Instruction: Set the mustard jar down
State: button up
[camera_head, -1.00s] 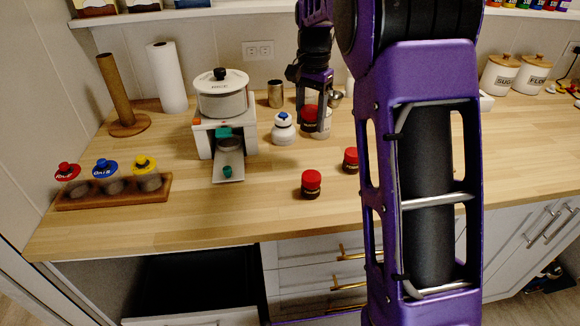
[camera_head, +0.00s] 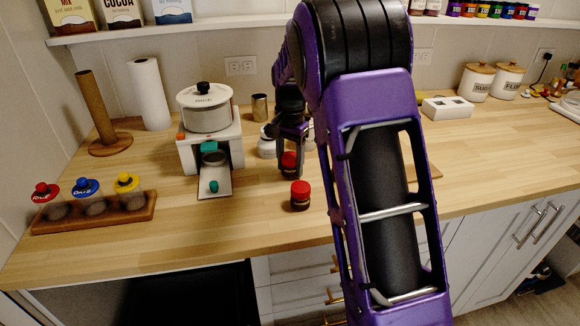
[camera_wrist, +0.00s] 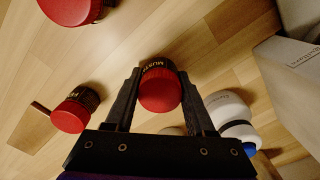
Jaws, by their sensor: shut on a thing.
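The mustard jar (camera_wrist: 158,90), dark with a red lid and a partly readable "MUST" label, is between the two fingers of my gripper (camera_wrist: 160,100) in the wrist view. The gripper is shut on it. In the head view my gripper (camera_head: 291,150) points down over the wooden counter (camera_head: 250,215), with the jar (camera_head: 290,165) in its fingers. The jar looks roughly upright, at or just above the counter; I cannot tell whether its base touches. My arm hides part of the counter to the right.
A similar red-lidded jar (camera_head: 300,196) stands just in front; the wrist view shows two red-lidded jars (camera_wrist: 74,110) (camera_wrist: 78,8). A white bottle with a blue cap (camera_wrist: 233,115) is close beside the gripper. A white appliance with a pot (camera_head: 206,112) stands left.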

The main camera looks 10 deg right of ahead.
aim_at(290, 156)
jog(key=shift+f, duration=0.25)
jog(key=o, duration=1.3)
notch_tip(290, 156, up, 12)
jog(key=shift+r+p, duration=0.15)
jog(key=shift+p, duration=1)
